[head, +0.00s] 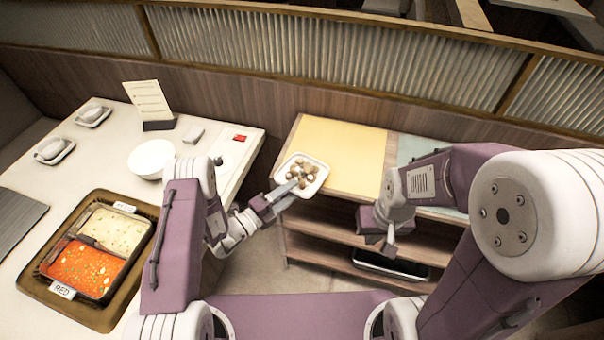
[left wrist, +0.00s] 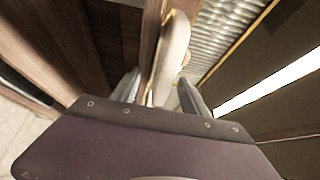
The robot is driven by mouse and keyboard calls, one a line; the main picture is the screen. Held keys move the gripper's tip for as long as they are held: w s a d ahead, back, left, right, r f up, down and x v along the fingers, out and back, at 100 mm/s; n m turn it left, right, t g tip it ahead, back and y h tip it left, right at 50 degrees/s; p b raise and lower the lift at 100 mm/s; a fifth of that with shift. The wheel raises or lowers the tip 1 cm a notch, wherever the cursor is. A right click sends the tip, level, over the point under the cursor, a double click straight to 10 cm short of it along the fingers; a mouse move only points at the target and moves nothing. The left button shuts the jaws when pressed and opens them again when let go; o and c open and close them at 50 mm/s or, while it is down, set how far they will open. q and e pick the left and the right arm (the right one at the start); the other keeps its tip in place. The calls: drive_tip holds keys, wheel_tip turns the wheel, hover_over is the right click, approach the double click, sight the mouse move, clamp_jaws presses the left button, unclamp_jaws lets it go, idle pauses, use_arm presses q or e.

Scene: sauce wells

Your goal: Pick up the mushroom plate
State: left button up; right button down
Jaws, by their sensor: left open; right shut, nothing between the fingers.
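The mushroom plate (head: 319,183) is a white square dish with several small brown-and-white mushrooms. In the head view it sits at the left front edge of the wooden shelf unit. My left gripper (head: 292,190) is at the plate's near left rim. In the left wrist view the plate's pale rim (left wrist: 176,45) stands between the two open fingers (left wrist: 157,95), seen edge-on. Whether both fingers touch the rim cannot be told. My right gripper (head: 390,240) is shut and empty, in front of the shelf's right part.
The shelf unit has a yellow mat (head: 345,145) and a grey-blue mat (head: 420,148) on top. A black tray (head: 390,266) is on a lower shelf. The left table (head: 100,170) holds a two-part sauce pot (head: 128,218), a white bowl (head: 151,158) and a menu stand (head: 150,103).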

use_arm(q)
drive_tip(key=shift+x, duration=1)
clamp_jaws()
idle(0.6)
